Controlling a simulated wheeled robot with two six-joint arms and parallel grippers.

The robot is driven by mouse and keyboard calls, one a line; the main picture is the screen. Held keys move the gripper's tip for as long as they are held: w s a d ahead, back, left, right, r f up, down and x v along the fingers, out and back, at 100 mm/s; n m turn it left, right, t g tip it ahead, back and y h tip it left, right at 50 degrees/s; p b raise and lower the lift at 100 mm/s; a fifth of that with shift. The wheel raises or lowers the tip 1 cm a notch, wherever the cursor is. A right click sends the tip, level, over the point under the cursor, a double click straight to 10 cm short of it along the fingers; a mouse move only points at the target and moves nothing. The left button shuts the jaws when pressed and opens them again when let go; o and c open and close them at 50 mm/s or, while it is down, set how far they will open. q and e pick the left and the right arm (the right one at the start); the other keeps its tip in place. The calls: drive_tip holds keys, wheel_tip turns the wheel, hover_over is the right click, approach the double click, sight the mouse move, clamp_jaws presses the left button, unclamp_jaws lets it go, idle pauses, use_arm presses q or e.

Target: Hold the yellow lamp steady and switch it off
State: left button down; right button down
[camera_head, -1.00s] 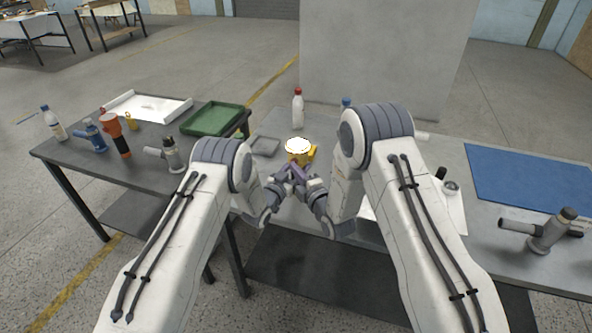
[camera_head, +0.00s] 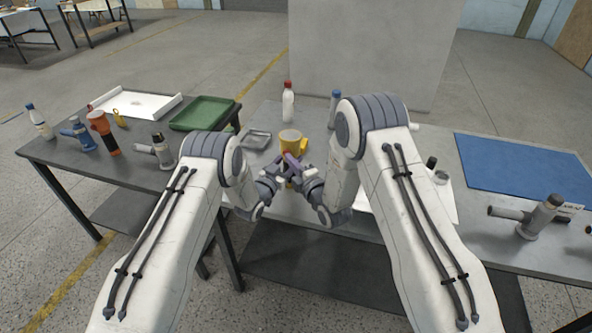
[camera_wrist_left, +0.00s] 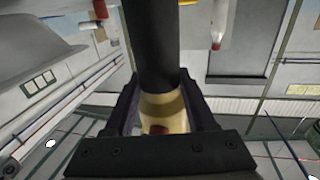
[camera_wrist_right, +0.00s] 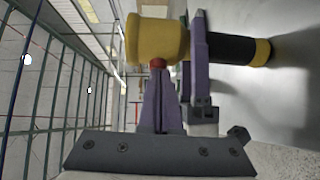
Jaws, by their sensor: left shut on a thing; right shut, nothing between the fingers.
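The yellow lamp (camera_head: 291,137) is up off the table between my two grippers, and its face is dark. In the right wrist view it lies sideways, with a yellow head (camera_wrist_right: 160,40), a black handle (camera_wrist_right: 235,50) and a small red button (camera_wrist_right: 157,64). My left gripper (camera_head: 284,168) is shut on the lamp; its purple finger crosses the body between head and handle. My right gripper (camera_wrist_right: 157,76) is shut and empty, its fingertips at the red button and seemingly touching it.
A white bottle with a red cap (camera_head: 288,102) and a blue-topped thing (camera_head: 335,108) stand behind the lamp. A grey tray (camera_head: 256,139) is beside it. The left table holds a green tray (camera_head: 203,113), an orange torch (camera_head: 103,132) and other items. A blue mat (camera_head: 530,168) lies right.

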use_arm(q)
drive_tip(key=shift+a+f, duration=0.15)
drive_tip(key=shift+f, duration=0.15)
use_arm(e)
drive_tip(key=v, duration=0.9)
drive_tip(key=shift+a+r, duration=0.1)
drive_tip(key=shift+r, duration=0.05)
use_arm(q)
drive_tip(key=shift+c, duration=0.7)
unclamp_jaws()
drive_tip(key=shift+r, duration=0.1)
